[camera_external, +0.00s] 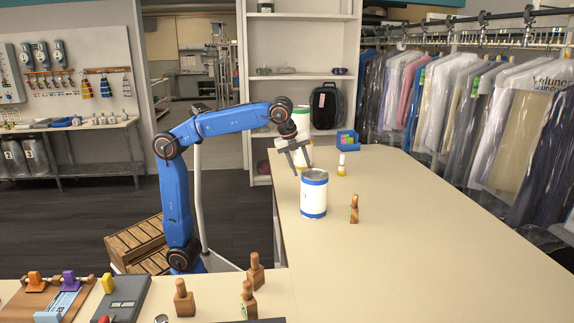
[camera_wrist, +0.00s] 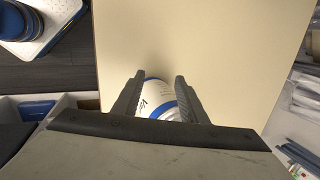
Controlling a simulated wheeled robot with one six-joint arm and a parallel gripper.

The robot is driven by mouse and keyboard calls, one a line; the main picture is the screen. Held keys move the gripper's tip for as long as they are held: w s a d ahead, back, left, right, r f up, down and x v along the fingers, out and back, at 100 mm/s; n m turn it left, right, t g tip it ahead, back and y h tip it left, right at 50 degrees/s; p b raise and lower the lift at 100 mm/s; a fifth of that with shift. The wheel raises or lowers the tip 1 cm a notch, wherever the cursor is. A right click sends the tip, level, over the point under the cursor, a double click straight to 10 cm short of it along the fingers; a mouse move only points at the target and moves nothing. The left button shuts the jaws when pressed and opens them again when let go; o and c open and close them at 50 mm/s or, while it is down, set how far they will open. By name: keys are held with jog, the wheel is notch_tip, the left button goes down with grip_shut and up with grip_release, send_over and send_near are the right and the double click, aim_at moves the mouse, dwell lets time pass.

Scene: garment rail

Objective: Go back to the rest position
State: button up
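My gripper (camera_external: 301,171) is at the end of my raised blue arm, above the counter and close to the top of a white can with blue bands (camera_external: 313,197). The can stands upright on the counter. In the wrist view, the two dark fingers of my gripper (camera_wrist: 160,78) are spread apart. A white can with a blue band (camera_wrist: 155,98) shows between and beyond them, its lower part hidden by the gripper body. I see no object held between the fingertips.
The counter (camera_external: 400,230) is mostly clear to the right. A wooden stamp (camera_external: 354,209), a small white-and-yellow bottle (camera_external: 341,165), a blue bin (camera_external: 347,140) and a white-and-green container (camera_external: 303,122) stand near my gripper. Bagged garments (camera_external: 470,110) hang on the right.

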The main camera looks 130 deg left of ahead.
jog(key=s+d+f+n+t, duration=0.1)
jog(key=s+d+f+n, duration=0.35)
jog(key=d, duration=0.75)
jog(key=s+d+f+n+h, duration=0.1)
jog(key=s+d+f, duration=0.5)
jog(key=f, duration=0.3)
jog(key=s+d+f+n+t+h, duration=0.1)
jog(key=s+d+f+n, duration=0.1)
jog(key=s+d+f, duration=0.4)
jog(key=s+d+f+n+h, duration=0.1)
jog(key=s+d+f+n, duration=0.1)
jog(key=s+d+f, duration=0.5)
notch_tip(320, 180, down, 6)
jog(key=shift+s+r+t, duration=0.1)
jog(key=shift+s+t, duration=0.3)
jog(key=shift+s, duration=0.65)
jog(key=shift+d, duration=0.1)
